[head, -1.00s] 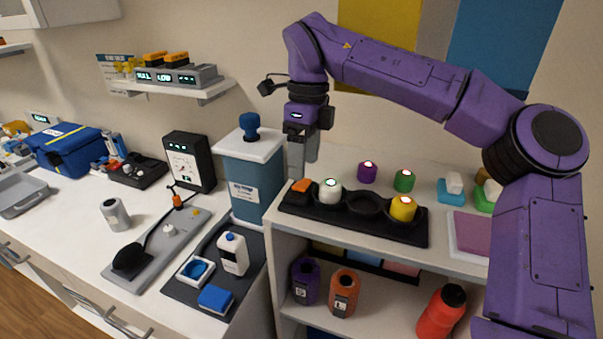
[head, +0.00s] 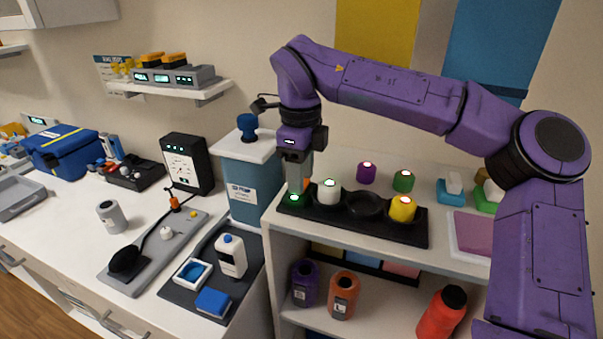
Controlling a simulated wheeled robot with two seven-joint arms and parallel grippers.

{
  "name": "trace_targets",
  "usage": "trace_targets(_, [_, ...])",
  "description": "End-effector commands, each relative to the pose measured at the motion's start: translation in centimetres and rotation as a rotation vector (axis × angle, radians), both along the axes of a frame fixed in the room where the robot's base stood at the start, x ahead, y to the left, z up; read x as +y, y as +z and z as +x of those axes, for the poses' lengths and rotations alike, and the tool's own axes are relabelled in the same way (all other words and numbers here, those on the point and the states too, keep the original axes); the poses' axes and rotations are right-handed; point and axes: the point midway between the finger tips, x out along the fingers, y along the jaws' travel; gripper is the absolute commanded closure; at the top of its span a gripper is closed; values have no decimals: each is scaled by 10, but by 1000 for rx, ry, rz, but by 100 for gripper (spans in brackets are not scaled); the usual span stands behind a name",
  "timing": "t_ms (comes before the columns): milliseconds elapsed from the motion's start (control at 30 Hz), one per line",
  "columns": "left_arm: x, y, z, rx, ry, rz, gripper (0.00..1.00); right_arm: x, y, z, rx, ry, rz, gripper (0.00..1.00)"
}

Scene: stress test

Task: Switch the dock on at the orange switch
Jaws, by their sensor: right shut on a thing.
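The black dock (head: 412,234) lies on the right-hand shelf top. It holds a white pod (head: 329,192) and a yellow pod (head: 402,209), with an empty round socket (head: 365,205) between them. The orange switch (head: 306,185) is at the dock's left end, mostly hidden by my right gripper. A green light (head: 294,199) glows just in front of the switch. My right gripper (head: 298,187) points down and is shut on the orange switch. My left gripper is not in view.
A purple pod (head: 366,173) and a green pod (head: 404,181) stand behind the dock. Bottles (head: 343,296) stand on the shelf below.

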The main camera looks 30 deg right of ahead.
Motion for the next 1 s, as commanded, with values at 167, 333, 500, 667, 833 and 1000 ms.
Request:
trace_targets(167, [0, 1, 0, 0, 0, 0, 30, 0, 1, 0, 2, 0, 4, 86])
trace_targets(333, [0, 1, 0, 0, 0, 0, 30, 0, 0, 0, 3, 0, 5, 30])
trace_targets(500, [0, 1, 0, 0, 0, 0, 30, 0, 1, 0, 4, 0, 5, 30])
trace_targets(667, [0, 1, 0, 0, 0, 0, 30, 0, 17, 1, 0, -2, 4, 30])
trace_targets(833, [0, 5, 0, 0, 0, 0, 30, 1, 59, 0, -1, -2, 3, 30])
trace_targets(1000, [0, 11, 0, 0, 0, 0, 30, 1, 94, 0, 1, -1, 3, 30])
